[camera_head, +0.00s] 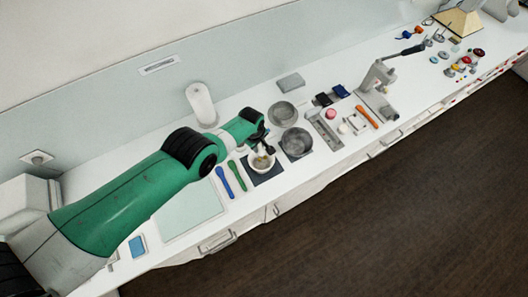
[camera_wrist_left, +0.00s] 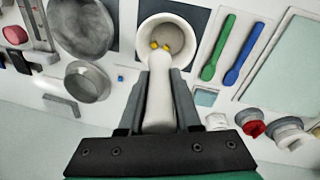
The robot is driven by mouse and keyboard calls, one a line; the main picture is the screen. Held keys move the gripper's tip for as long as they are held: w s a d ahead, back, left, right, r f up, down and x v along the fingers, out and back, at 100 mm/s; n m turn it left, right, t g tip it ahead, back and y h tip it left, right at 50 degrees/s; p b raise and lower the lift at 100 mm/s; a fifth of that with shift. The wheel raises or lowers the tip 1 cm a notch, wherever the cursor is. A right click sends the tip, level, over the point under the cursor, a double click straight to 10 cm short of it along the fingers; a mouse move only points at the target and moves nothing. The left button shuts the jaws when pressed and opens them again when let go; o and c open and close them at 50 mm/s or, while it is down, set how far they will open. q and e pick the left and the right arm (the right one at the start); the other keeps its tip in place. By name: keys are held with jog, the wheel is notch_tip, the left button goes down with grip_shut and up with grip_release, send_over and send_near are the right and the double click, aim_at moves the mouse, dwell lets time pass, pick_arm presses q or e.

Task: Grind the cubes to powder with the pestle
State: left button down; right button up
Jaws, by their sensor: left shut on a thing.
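My left gripper (camera_head: 262,150) is above the mortar (camera_head: 260,164), a pale round bowl on a dark mat. In the left wrist view, the gripper (camera_wrist_left: 158,90) is shut on the pale pestle (camera_wrist_left: 160,110), with a finger on each side. The pestle points toward the mortar (camera_wrist_left: 147,28), and its rounded end overlaps the near rim in this view. Two small yellow cubes (camera_wrist_left: 155,45) show inside the mortar just beyond the pestle's end. Whether the pestle touches them cannot be told. My right gripper is not in view.
Blue and green spatulas (camera_head: 224,181) lie left of the mortar. A dark grey pan (camera_head: 296,142) and a metal bowl (camera_head: 283,113) stand right of it. A paper roll (camera_head: 201,103) stands behind. A pale board (camera_head: 190,212) lies on the left. A small blue piece (camera_wrist_left: 120,78) lies on the counter.

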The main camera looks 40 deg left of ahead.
aim_at(259, 154)
pick_arm(q)
jog(key=shift+d+f+b, duration=0.1)
jog(key=shift+f+b, duration=4.2)
jog(key=shift+f, duration=0.05)
jog(key=shift+f+b, duration=0.5)
jog(key=shift+s+d+r+p, duration=0.15)
jog(key=shift+s+d+p, duration=0.15)
jog(key=shift+p, duration=0.35)
jog(key=shift+s+d+p, duration=0.2)
jog(key=shift+d+p, duration=0.4)
jog(key=shift+w+a+f+b, duration=0.1)
jog(key=shift+w+f+b, duration=0.25)
jog(key=shift+b, duration=0.55)
jog(key=shift+w+a+b, duration=0.1)
jog(key=shift+w+b, duration=0.3)
jog(key=shift+b, duration=0.45)
jog(key=shift+w+a+b, duration=0.1)
jog(key=shift+w+b, duration=0.2)
jog(key=shift+b, duration=0.15)
jog(key=shift+r, duration=0.15)
